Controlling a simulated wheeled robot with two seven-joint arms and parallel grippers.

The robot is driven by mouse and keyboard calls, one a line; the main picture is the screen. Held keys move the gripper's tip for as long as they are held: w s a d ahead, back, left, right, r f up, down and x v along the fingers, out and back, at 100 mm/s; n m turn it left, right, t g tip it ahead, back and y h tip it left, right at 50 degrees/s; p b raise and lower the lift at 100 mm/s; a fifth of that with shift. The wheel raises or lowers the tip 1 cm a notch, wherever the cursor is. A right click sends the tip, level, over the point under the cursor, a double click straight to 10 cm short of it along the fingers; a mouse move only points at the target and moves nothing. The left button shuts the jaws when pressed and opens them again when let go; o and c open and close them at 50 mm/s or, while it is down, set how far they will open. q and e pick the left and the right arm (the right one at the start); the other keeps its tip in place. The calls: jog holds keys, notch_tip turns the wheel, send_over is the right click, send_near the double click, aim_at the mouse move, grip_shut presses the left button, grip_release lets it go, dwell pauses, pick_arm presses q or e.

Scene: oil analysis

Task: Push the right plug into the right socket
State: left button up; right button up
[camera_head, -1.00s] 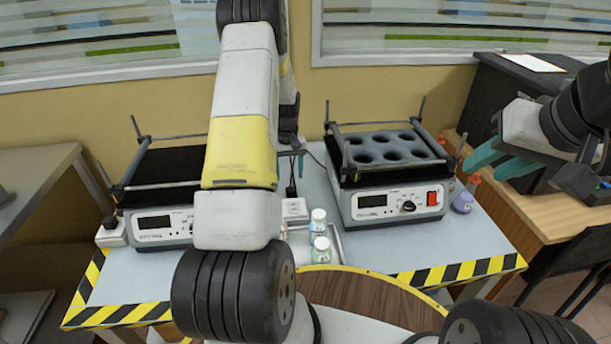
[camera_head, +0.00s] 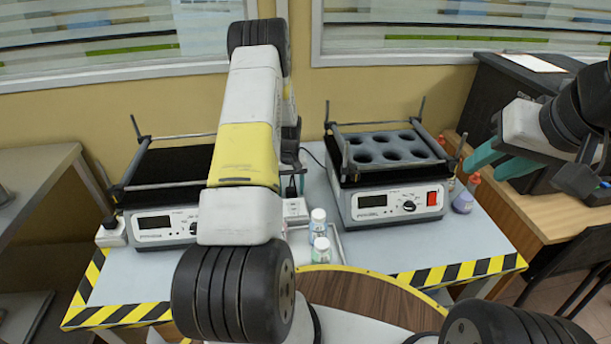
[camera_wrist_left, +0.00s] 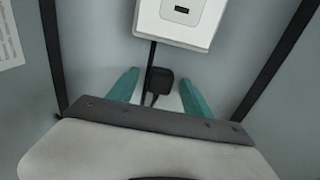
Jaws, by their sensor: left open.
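A black plug (camera_wrist_left: 159,80) with a dark cable shows in the left wrist view. It lies between the two teal fingers of my open left gripper (camera_wrist_left: 158,92), with a gap on each side. The white right socket box (camera_wrist_left: 182,18), with a dark slot, is just beyond the plug. In the head view this box (camera_head: 295,210) stands between the two shakers, partly behind my left arm. My left gripper is mostly hidden there by its own arm. My right gripper (camera_head: 500,162) is open and empty at the right, with its teal fingers apart.
The right shaker (camera_head: 385,205) has a rack with round holes. The left shaker (camera_head: 160,228) is partly covered by my arm. White-capped bottles (camera_head: 319,225) stand before the socket box. Another white socket box (camera_head: 112,236) is at the table's left. Small bottles (camera_head: 463,200) stand at the right.

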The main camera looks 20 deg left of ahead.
aim_at(291, 189)
pick_arm(q)
jog(key=shift+f, duration=0.15)
grip_shut()
dwell(0.4)
notch_tip(291, 189, up, 10)
dwell(0.3)
